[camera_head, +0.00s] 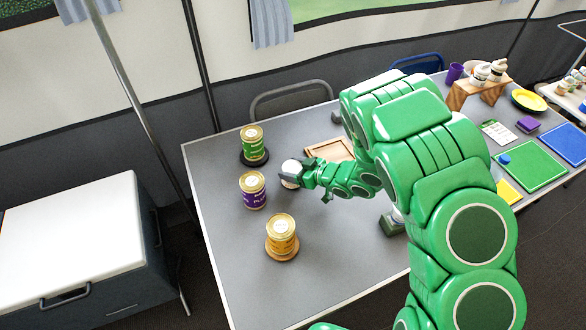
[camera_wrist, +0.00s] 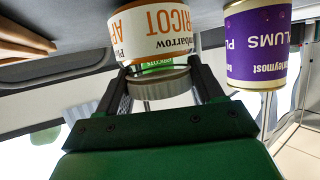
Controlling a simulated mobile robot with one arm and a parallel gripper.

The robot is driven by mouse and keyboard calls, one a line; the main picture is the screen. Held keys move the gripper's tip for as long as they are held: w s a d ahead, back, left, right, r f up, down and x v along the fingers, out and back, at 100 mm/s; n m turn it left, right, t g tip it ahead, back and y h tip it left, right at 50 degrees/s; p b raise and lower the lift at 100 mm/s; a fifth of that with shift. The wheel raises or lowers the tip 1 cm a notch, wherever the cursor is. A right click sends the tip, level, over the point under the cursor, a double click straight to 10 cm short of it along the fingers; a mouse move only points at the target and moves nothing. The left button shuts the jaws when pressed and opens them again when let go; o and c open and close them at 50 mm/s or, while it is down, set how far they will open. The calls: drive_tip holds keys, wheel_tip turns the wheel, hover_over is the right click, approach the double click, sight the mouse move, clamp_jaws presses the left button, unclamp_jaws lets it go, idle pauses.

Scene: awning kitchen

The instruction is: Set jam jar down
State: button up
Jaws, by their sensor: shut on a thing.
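My gripper (camera_head: 302,172) is over the left part of the grey table (camera_head: 235,270). It is shut on a white-labelled apricot jam jar (camera_head: 290,176), which stays upright. In the wrist view, which is upside down, the fingers (camera_wrist: 163,88) clasp the jar's grey lid, and its white label (camera_wrist: 150,32) with orange lettering shows above. I cannot tell whether the jar's base touches the table. A purple plum jar (camera_head: 253,195) stands to the left of the held jar and also shows in the wrist view (camera_wrist: 257,45).
A green-label jar (camera_head: 253,148) stands on a dark round base behind. An orange-label jar (camera_head: 281,238) stands on a round wooden base in front. A shallow wooden tray (camera_head: 331,148) lies behind my forearm. The table's near left is clear.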

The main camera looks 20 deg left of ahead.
drive_tip(key=shift+f, duration=0.1)
drive_tip(key=o, duration=1.2)
drive_tip(key=shift+o, duration=0.2)
drive_tip(key=v, duration=1.2)
drive_tip(key=shift+w, duration=0.1)
